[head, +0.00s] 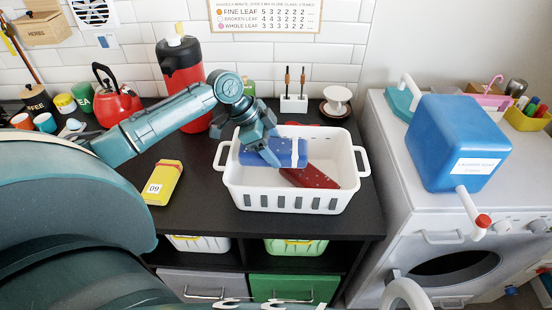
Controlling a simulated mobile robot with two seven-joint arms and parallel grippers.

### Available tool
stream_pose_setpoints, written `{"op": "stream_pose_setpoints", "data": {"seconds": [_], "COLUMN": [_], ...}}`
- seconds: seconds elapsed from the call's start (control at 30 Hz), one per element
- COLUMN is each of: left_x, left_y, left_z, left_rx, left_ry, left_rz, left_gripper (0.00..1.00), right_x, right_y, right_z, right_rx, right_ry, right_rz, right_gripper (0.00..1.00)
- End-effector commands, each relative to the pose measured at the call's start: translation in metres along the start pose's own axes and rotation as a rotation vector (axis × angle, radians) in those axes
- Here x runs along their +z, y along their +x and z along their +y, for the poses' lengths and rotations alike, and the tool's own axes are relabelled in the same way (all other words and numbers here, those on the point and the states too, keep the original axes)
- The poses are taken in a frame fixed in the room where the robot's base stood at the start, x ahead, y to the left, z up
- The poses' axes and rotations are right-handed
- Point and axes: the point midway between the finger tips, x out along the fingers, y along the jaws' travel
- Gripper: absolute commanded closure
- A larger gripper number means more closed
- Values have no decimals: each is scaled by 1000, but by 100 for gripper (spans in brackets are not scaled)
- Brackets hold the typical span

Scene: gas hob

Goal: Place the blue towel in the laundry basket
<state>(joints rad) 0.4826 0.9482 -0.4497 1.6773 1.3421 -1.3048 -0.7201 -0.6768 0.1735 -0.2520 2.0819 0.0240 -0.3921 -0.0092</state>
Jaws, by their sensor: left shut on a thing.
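The blue towel (285,152) is a rolled bundle with a white band near its right end. It is in the upper left part of the white laundry basket (290,192), within the basket's outline. My left gripper (270,156) reaches down from above and is shut on the towel, hiding part of it. I cannot tell whether the towel rests on the basket floor. A dark red dotted bundle (311,177) lies in the basket, just below and right of the towel. My right gripper is not in view.
A yellow-and-red packet marked 09 (163,183) lies left of the basket on the dark counter (195,210). A red-and-black flask (180,65) and a red kettle (117,101) stand behind. A blue container (455,135) sits on the white washing machine (395,180) at right.

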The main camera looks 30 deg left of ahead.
Motion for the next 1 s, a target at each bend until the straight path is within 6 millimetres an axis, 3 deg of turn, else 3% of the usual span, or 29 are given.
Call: {"op": "stream_pose_setpoints", "data": {"seconds": [0.33,0.83,0.87,1.0], "left_x": [19,23,23,23], "left_y": [33,41,41,40], "left_z": [2,2,2,2], "left_rx": [0,-1,-1,-1], "left_ry": [-1,1,1,1], "left_rz": [0,0,0,0], "left_gripper": [61,61,33,22], "right_x": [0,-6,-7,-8], "right_y": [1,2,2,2], "right_z": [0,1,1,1], "right_rx": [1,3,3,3], "right_ry": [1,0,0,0], "right_rz": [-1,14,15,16], "right_gripper": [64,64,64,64]}}
